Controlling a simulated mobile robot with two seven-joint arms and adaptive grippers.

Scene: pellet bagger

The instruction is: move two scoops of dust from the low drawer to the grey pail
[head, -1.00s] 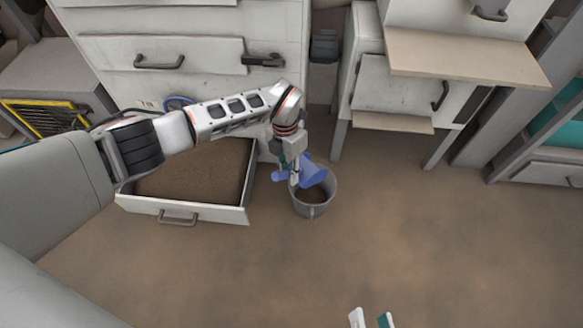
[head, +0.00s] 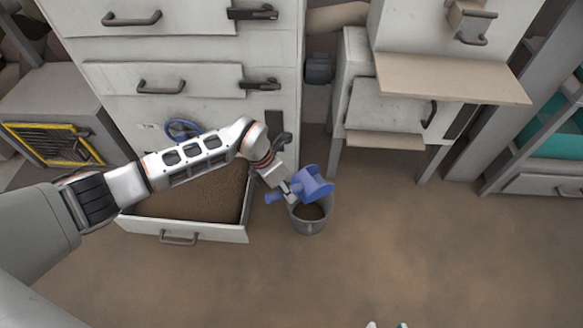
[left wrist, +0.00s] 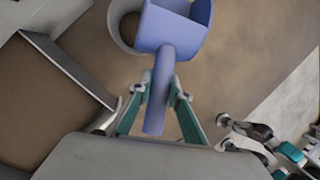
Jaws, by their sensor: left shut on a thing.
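My left gripper (head: 290,188) is shut on the handle of a blue scoop (head: 318,183). The scoop also shows in the left wrist view (left wrist: 176,28), its handle between the fingers. It is over the grey pail (head: 307,228), tilted, and covers part of the pail's rim; I cannot see whether dust is in it. Brown dust shows inside the pail, which stands on the floor. The low drawer (head: 210,231) is pulled out, to the left of the pail, with brown dust in it. My right gripper (head: 387,325) shows only its fingertips at the bottom edge, apart.
The drawer cabinet (head: 200,55) stands behind the low drawer, with a blue ring-shaped thing (head: 183,129) at its front. A bench with a wooden shelf (head: 450,78) stands at the right. The floor in front of and right of the pail is clear.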

